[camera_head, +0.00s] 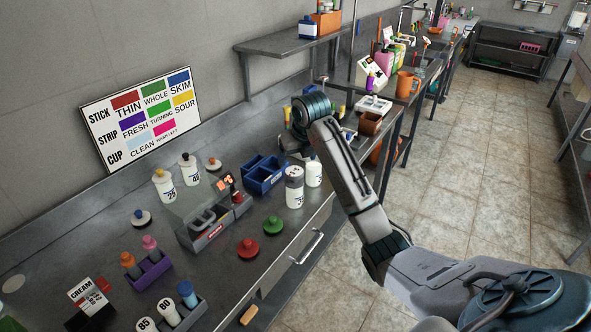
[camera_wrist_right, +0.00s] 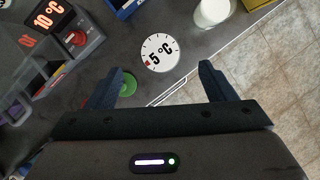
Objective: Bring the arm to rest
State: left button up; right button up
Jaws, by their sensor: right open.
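My right arm (camera_head: 350,185) reaches in from the lower right, over the front edge of the steel bench. Its gripper (camera_wrist_right: 165,75) shows clearly in the right wrist view, with its two dark fingers wide apart and nothing between them. In the head view the gripper end (camera_head: 290,142) is partly hidden behind the wrist. Just beyond the fingers in the wrist view is a round white top marked 5 °C (camera_wrist_right: 160,53). My left gripper is not in view.
A white bottle (camera_head: 294,190), a white cup (camera_head: 314,174), a blue bin (camera_head: 264,174), a grey display unit (camera_head: 214,222), and red (camera_head: 248,249) and green (camera_head: 273,225) lids stand near the arm. A shelf (camera_head: 290,42) is above the bench. Tiled floor (camera_head: 465,150) is clear at right.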

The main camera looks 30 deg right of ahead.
jog(key=s+a+f+m, duration=0.5)
jog(key=s+f+m, duration=0.2)
jog(key=s+f, duration=0.1)
jog(key=s+a+f+m, duration=0.4)
jog(key=s+f+m, duration=0.4)
jog(key=s+f, duration=0.1)
jog(key=s+a+f+m, duration=0.2)
jog(key=s+a+m, duration=0.1)
jog(key=s+m, duration=0.7)
jog(key=s+a+f+m, duration=0.1)
jog(key=s+a+m, duration=0.2)
jog(key=s+m, duration=0.75)
jog(key=s+d+f+n+g, duration=0.1)
jog(key=d+f, duration=0.1)
jog(key=f, duration=1.4)
jog(key=s+d+f+n+g, duration=0.1)
jog(key=f, duration=1.4)
jog(key=s+d+f+g, duration=0.1)
jog(key=s+f, duration=1.7)
jog(key=f, duration=0.1)
jog(key=shift+s+f+b, duration=0.2)
jog(key=shift+s+b, duration=0.15)
jog(key=shift+s, duration=0.05)
